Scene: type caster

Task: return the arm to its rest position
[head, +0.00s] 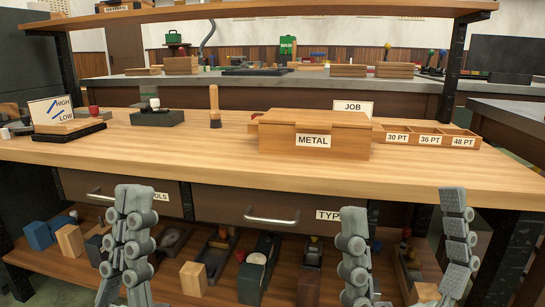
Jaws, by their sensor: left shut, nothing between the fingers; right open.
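My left gripper (134,205) stands upright at the lower left, in front of the bench. Its grey fingers are together with nothing between them. My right gripper (403,212) is at the lower right, also pointing up. Its two fingers are wide apart, and no object is held between them. Both grippers are on the near side of the wooden bench top (220,150), low in the view and apart from things on the bench. The rest of both arms is out of view.
A wooden METAL box (313,140) sits on the bench beside a labelled compartment tray (425,136). A LOW/HIGH sign stand (52,118) is at the left. Drawers with handles (271,217) sit below the top. A lower shelf (75,265) holds blocks and tools.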

